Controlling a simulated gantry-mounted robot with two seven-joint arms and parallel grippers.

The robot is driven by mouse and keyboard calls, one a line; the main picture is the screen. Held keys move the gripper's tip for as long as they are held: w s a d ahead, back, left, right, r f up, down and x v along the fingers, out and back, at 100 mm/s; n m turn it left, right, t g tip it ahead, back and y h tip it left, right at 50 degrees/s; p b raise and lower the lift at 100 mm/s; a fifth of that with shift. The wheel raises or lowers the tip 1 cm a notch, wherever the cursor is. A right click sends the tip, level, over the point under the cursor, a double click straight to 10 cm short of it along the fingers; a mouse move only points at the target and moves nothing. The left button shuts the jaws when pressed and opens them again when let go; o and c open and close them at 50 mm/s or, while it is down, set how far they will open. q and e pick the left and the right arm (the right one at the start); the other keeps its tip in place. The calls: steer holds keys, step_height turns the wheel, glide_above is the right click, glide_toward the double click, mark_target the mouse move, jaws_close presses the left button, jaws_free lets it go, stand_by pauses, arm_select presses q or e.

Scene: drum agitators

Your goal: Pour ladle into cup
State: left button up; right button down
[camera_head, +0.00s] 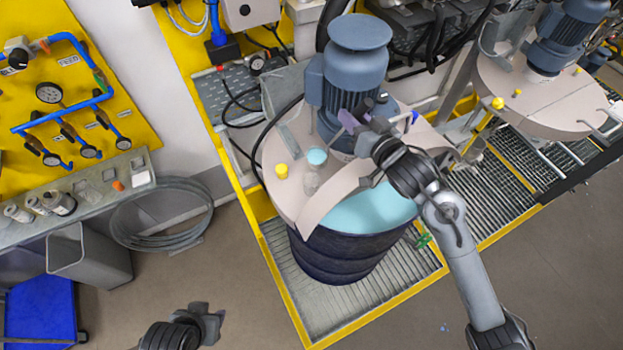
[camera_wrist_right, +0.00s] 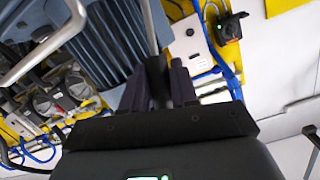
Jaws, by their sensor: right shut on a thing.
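The drum (camera_head: 345,258) stands open at the front, with light blue liquid (camera_head: 372,208) beside its half lid. A small round light blue surface (camera_head: 317,156), which looks like the filled ladle bowl, shows above the lid. Just below it in the picture is a small greyish, see-through cup (camera_head: 311,180) on the lid; I cannot tell whether they touch. My right gripper (camera_head: 352,122) is beside the motor, shut on a thin dark handle (camera_wrist_right: 156,80), apparently the ladle's. Most of the handle is hidden. My left gripper (camera_head: 208,318) is low in the picture, away from the drum; its jaw gap is unclear.
The blue-grey agitator motor (camera_head: 352,65) rises close to my right gripper. A yellow knob (camera_head: 282,171) is on the lid left of the cup. A second agitator (camera_head: 545,95) stands at right. The floor (camera_head: 240,265) near my left gripper is clear.

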steer(key=shift+s+a+f+n+t, duration=0.15)
steer(key=shift+s+a+n+t, duration=0.2)
steer(key=shift+s, duration=0.4)
stand_by(0.5)
steer(key=shift+s+a+n+t, duration=0.3)
steer(key=shift+s+a, duration=0.1)
steer(key=shift+s, duration=0.3)
steer(key=shift+s+a+n+t, duration=0.15)
steer(key=shift+s+a+n, duration=0.2)
steer(key=shift+s, duration=0.35)
stand_by(0.9)
steer(key=shift+s+a+f+n+t+y, duration=0.2)
steer(key=shift+s+a+n+t, duration=0.15)
steer(key=shift+s, duration=0.35)
steer(key=shift+s+a+f+n+t+y, duration=0.1)
steer(key=shift+s+a+n+t+y, duration=0.15)
steer(key=shift+s+a, duration=0.35)
stand_by(1.1)
steer(key=shift+s+a+f+n+t, duration=0.25)
steer(key=shift+s+f+n, duration=0.1)
steer(key=shift+s+f, duration=0.2)
steer(key=shift+s+a+f+n+t, duration=0.15)
steer(key=shift+s+f+n+t, duration=0.2)
steer(key=shift+s, duration=0.3)
stand_by(0.9)
